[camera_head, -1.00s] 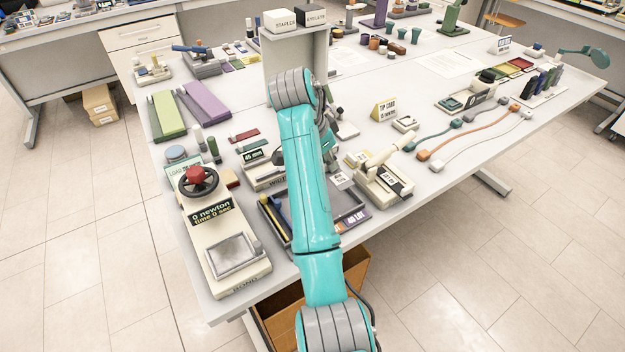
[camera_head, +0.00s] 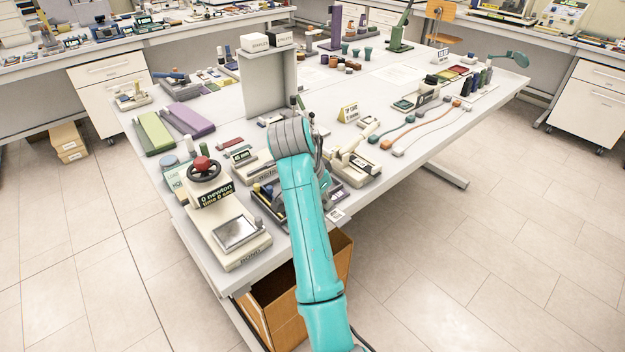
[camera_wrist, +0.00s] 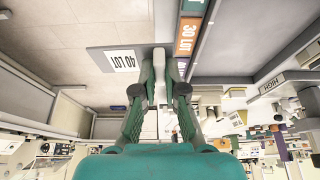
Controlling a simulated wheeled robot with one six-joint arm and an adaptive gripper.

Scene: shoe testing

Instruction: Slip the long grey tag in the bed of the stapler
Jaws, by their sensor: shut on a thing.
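The long grey tag (camera_wrist: 140,59) with a white "40 LOT" label is at my gripper (camera_wrist: 160,75) in the wrist view, sticking out to the left of the fingers. My gripper is shut on it. In the head view the tag's white label (camera_head: 336,215) shows by the table's front edge, right of my arm; the fingers are hidden behind the arm. A cream lever device (camera_head: 357,172), which looks like the stapler, stands on the table behind and right of the tag, apart from it. Its bed is too small to make out.
A dark tray (camera_head: 268,197) with other lot tags lies beside my arm, partly hidden; its orange "30 LOT" tag (camera_wrist: 187,38) shows in the wrist view. The bond tester (camera_head: 225,222) stands left. A tip card (camera_head: 348,113) and cables (camera_head: 428,127) lie beyond. Floor right of the table is clear.

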